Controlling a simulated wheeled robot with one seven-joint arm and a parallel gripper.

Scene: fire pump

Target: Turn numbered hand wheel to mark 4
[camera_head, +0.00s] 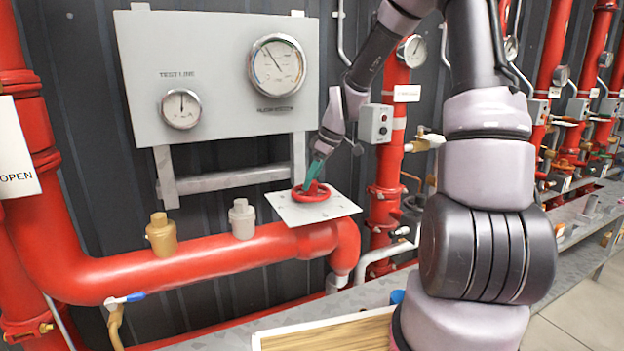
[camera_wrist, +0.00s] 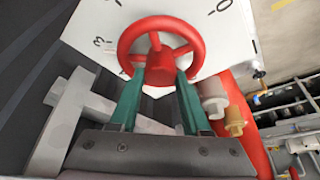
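The red hand wheel (camera_head: 311,192) sits on a pale square plate (camera_head: 338,207) above the bend of a red pipe. In the wrist view, the wheel (camera_wrist: 160,24) shows its rim, spokes and hub. The plate (camera_wrist: 205,58) there carries dark marks, with a 3 left of the wheel and a 0 at upper right. A further mark at the right edge looks like a 1. I see no 4. My gripper (camera_wrist: 160,76) has its two green fingers spread, tips at the wheel's near rim. In the head view my gripper (camera_head: 314,172) comes down onto the wheel; contact is unclear.
A grey gauge panel (camera_head: 215,120) stands behind and left of the wheel. A brass fitting (camera_head: 161,235) and a grey fitting (camera_head: 242,219) stand on the red pipe (camera_head: 180,262) to the left. A grey switch box (camera_head: 376,123) and upright red pipes are to the right.

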